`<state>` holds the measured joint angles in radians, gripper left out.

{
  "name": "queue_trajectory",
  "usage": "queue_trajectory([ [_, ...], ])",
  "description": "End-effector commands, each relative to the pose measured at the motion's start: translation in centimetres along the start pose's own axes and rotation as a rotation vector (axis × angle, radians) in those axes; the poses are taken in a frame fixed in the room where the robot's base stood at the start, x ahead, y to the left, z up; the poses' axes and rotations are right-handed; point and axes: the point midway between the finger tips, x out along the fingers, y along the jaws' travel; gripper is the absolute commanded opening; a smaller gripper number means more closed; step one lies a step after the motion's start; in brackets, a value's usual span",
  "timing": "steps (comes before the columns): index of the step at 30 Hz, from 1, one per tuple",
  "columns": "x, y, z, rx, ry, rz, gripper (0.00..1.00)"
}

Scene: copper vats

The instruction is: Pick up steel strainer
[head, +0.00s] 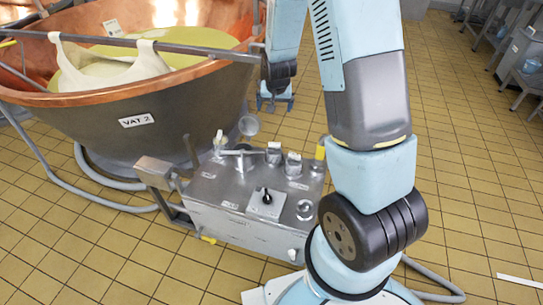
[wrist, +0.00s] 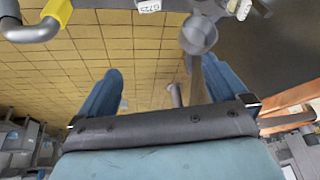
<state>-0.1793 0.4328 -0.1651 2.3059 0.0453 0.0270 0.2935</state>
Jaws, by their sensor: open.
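A small round grey metal piece, which looks like the steel strainer (head: 249,125), shows at the back edge of the steel control box, beside the vat. In the wrist view the round piece (wrist: 198,35) is at the top, right of centre, beyond my fingers. A grey bar below it may be its handle; I cannot tell. My gripper (head: 275,103) hangs slightly above and right of the strainer in the head view. Its blue fingers (wrist: 165,85) are spread wide with nothing held between them. They are apart from the round piece.
The steel control box (head: 230,225) carries several valves and knobs on top, close to my arm. The copper vat (head: 190,90) marked VAT 2 stands at left, with a rod (head: 170,42) and cloth across it. A hose lies on the tiled floor, which is open at right.

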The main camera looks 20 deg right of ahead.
Motion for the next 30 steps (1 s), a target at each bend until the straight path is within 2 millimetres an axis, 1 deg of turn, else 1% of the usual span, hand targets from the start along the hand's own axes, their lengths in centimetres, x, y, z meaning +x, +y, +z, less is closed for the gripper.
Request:
queue_trajectory([
  [1, 1.8, 0.0, 0.5, 0.000, -0.006, 0.010, 1.00],
  [6, 7.1, 0.2, 1.8, 0.008, -0.003, 0.036, 1.00],
  [9, 9.7, 0.4, 2.6, 0.011, 0.002, 0.049, 1.00],
  [12, 11.6, 0.7, 3.3, 0.011, 0.005, 0.059, 1.00],
  [15, 12.9, 0.8, 3.8, 0.013, 0.008, 0.065, 1.00],
  [20, 14.0, 1.0, 4.1, 0.012, 0.011, 0.069, 1.00],
  [23, 15.1, 1.1, 4.1, 0.011, 0.011, 0.070, 1.00],
  [30, 18.4, 1.3, 4.1, 0.011, 0.010, 0.070, 1.00],
])
